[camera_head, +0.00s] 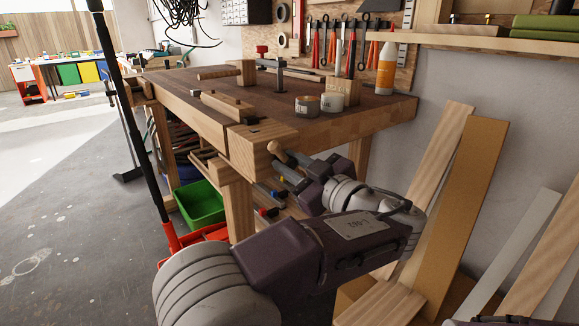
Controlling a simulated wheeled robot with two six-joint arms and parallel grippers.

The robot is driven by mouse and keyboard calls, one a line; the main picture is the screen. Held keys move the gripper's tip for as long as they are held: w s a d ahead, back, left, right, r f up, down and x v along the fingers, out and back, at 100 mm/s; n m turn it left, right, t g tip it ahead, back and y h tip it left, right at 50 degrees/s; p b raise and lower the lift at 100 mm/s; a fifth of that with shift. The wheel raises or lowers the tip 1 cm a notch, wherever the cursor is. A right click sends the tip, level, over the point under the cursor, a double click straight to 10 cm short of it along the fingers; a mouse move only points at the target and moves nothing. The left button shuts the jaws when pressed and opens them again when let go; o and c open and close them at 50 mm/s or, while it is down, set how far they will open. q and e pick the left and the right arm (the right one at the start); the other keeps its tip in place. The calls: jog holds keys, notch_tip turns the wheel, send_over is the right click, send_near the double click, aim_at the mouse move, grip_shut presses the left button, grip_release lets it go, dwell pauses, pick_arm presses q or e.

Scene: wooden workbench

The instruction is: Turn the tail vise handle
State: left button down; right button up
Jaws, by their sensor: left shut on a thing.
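The wooden workbench (350,125) carries the tail vise, a thick pale wood block (250,150) at its near corner. The tail vise handle (273,146) shows as a small round wooden knob just right of the block; the rest of it is hidden behind my gripper. My left gripper (280,163) is at the handle, right beside the vise block, with its fingers shut on the handle just below the knob. The exact contact is small and partly hidden. My right gripper is not in view.
Two tins (331,101) and an orange-and-white bottle (385,70) stand on the bench. A green crate (200,203) sits below it. Wooden boards (455,200) lean on the wall at right. A black pole with a red end (135,130) stands left.

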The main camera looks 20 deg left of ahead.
pick_arm(q)
jog(key=m, duration=0.4)
jog(key=shift+f+m, duration=0.1)
jog(key=shift+m, duration=0.3)
jog(key=m+p, duration=0.1)
jog(key=m, duration=0.2)
jog(key=shift+m, duration=0.3)
jog(key=m+p, duration=0.2)
jog(key=m, duration=0.1)
jog(key=shift+m, duration=0.3)
jog(key=m+p, duration=0.3)
jog(key=shift+r+m, duration=0.2)
jog(key=shift+m, duration=0.1)
jog(key=m+p, duration=0.9)
jog(key=p, duration=0.1)
jog(key=shift+s+r, duration=0.1)
jog(key=shift+r, duration=0.05)
jog(key=m+p, duration=0.9)
jog(key=p, duration=0.4)
jog(key=shift+m, duration=0.3)
jog(key=shift+f+m+p, duration=0.3)
jog(key=shift+m+p, duration=0.8)
jog(key=shift+p, duration=0.45)
